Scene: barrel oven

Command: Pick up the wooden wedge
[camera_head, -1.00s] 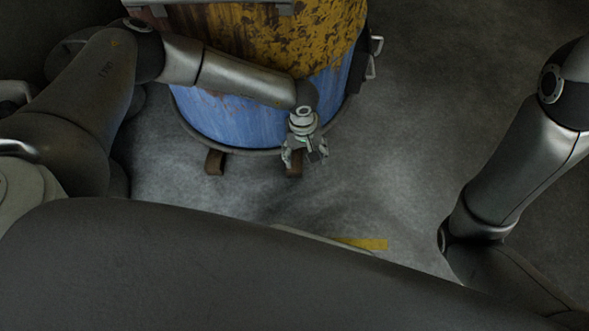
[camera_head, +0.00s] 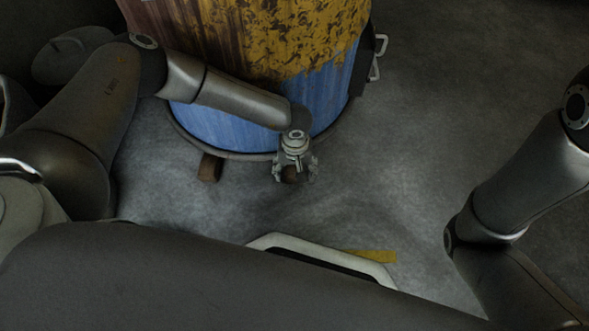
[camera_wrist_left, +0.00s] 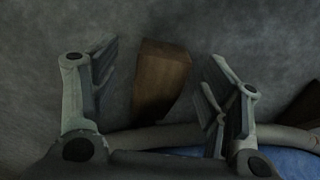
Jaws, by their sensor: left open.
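A brown wooden wedge (camera_wrist_left: 160,80) lies on the floor against the barrel's rim and sits between the open fingers of my left gripper (camera_wrist_left: 158,90) in the left wrist view. I see a gap between the wedge and each finger. In the head view my left gripper (camera_head: 295,174) is over the wedge (camera_head: 290,175) at the barrel's lower front edge, with the wedge partly hidden by the fingers. A second wooden wedge (camera_head: 209,168) lies to the left under the same rim; a wedge edge (camera_wrist_left: 306,104) also shows at right in the wrist view.
The blue and rusty-yellow barrel (camera_head: 240,125) stands right behind the wedges, its rim (camera_wrist_left: 190,133) close to my left gripper. Black-and-grey handles (camera_head: 376,57) stick out on its right. The grey floor (camera_head: 400,150) to the right is clear. A yellow strip (camera_head: 372,256) lies in front.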

